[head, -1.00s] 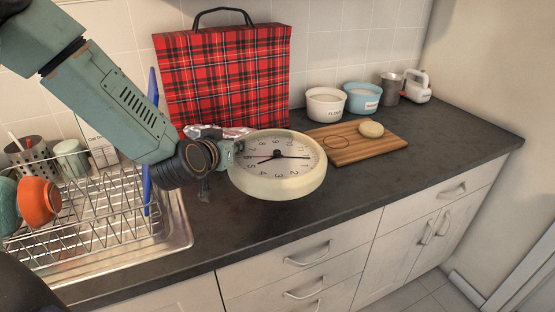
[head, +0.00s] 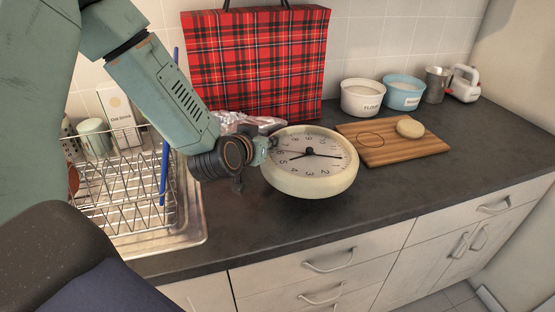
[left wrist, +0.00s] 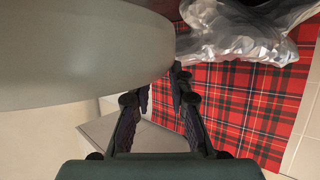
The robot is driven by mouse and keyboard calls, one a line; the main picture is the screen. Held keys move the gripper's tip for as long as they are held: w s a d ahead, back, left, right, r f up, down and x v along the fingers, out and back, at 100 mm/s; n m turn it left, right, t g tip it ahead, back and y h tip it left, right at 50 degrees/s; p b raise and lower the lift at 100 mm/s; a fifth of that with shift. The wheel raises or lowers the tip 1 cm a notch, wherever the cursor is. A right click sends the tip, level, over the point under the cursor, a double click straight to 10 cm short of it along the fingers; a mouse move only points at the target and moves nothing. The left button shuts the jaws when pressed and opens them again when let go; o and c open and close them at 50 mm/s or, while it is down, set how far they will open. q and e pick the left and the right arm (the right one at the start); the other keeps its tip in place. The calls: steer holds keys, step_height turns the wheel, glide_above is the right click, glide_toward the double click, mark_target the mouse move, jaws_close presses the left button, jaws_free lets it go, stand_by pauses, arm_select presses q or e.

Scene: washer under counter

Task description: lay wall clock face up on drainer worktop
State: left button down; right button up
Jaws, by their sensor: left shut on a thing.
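The wall clock (head: 310,162) is round with a cream rim and a white dial facing up, slightly tilted, in the middle of the head view. My left gripper (head: 268,148) is shut on its left rim. The clock looks to be just above the dark worktop (head: 262,222); I cannot tell whether it touches. In the left wrist view the clock (left wrist: 80,55) fills the upper left as a pale curved side, and my gripper fingers (left wrist: 158,105) reach toward its edge. My right gripper is not in view.
A wire dish drainer (head: 115,190) stands on the left. A red tartan bag (head: 258,62) and a crumpled clear plastic packet (head: 240,122) are behind the clock. A wooden board (head: 385,148) lies to its right, with tubs (head: 362,98) behind. The worktop front is clear.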

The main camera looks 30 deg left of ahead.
arm_select(q)
steer(key=shift+d+f, duration=0.15)
steer(key=shift+f, duration=0.8)
steer(key=f, duration=0.2)
steer(key=f+b, duration=0.1)
steer(key=shift+w+a+f, duration=0.2)
steer(key=shift+a+f, duration=0.1)
steer(key=shift+f, duration=0.25)
steer(key=shift+s+d+r, duration=0.1)
steer(key=shift+d+r, duration=0.05)
steer(key=shift+d, duration=0.1)
steer(key=c, duration=1.3)
jaws_free()
steer(key=shift+a+f, duration=0.2)
steer(key=shift+o, duration=0.4)
steer(key=shift+d+r, duration=0.1)
steer(key=shift+s+d, duration=0.1)
